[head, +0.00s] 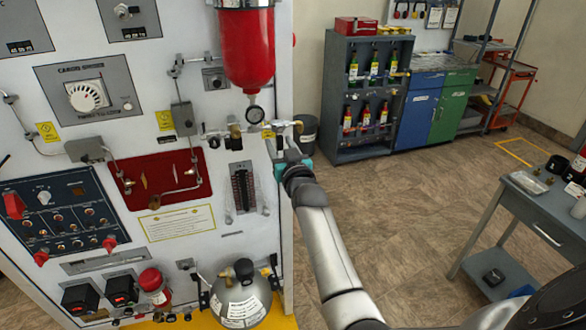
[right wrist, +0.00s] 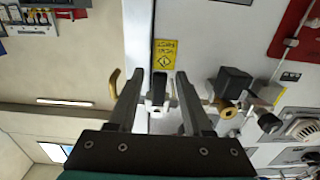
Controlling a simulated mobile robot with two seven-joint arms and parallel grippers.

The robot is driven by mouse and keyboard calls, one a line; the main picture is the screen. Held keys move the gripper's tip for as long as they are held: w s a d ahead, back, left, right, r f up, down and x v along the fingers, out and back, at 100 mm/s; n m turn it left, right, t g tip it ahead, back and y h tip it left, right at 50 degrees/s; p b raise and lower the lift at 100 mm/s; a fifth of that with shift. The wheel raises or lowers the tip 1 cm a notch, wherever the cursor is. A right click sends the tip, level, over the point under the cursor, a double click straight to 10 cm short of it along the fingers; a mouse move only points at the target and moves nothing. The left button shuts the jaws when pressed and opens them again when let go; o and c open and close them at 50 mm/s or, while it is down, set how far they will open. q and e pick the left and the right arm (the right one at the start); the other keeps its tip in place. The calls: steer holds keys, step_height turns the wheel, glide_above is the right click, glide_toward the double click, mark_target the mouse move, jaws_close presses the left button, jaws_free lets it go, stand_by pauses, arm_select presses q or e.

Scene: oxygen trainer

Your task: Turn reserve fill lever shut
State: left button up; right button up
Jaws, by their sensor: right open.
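The trainer panel (head: 200,235) stands on the left in the head view. A pipe with brass valve fittings (head: 236,131) runs below a red cylinder (head: 247,45) to the panel's right edge. My right gripper (head: 284,138) is at this end of the pipe. In the right wrist view my right gripper (right wrist: 160,78) is open, with a white and dark fitting (right wrist: 157,92) between its fingers. A curved brass lever (right wrist: 114,84) shows just outside the left finger. I cannot tell for sure whether it is the reserve fill lever, or whether anything touches. My left gripper is out of view.
A round gauge (head: 254,114) hangs under the red cylinder, close to my right gripper. A grey sphere (head: 240,299) sits low at the panel. A grey bottle rack (head: 340,140) stands behind, and a grey table (head: 545,225) at the right. The floor between is clear.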

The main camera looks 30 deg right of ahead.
steer(key=v, duration=1.2)
steer(key=shift+s+f, duration=0.1)
steer(key=shift+f, duration=0.05)
steer(key=s+a+f+n+g+y+b, duration=0.1)
steer(key=s+a+f+g+b, duration=0.15)
steer(key=f, duration=0.85)
steer(key=s+a+f+g+y+b, duration=0.1)
steer(key=a+f+b, duration=0.2)
steer(key=f, duration=0.9)
steer(key=s+a+f+n+g+y+b, duration=0.1)
steer(key=s+a+f+g+y+b, duration=0.1)
steer(key=f, duration=0.9)
steer(key=s+a+f+n+g+b, duration=0.1)
steer(key=s+a+f+g+b, duration=0.15)
steer(key=s+f, duration=0.6)
steer(key=s+a+f+n+g+b, duration=0.1)
steer(key=s+f+g+b, duration=0.15)
steer(key=s+f, duration=0.65)
steer(key=s+f+n+g+b, duration=0.1)
steer(key=s+f+g+b, duration=0.4)
steer(key=s+f, duration=1.3)
steer(key=s+d+g, duration=0.1)
steer(key=s, duration=0.3)
steer(key=shift+f+b, duration=0.25)
steer(key=shift+b, duration=0.15)
steer(key=shift+w+a, duration=0.1)
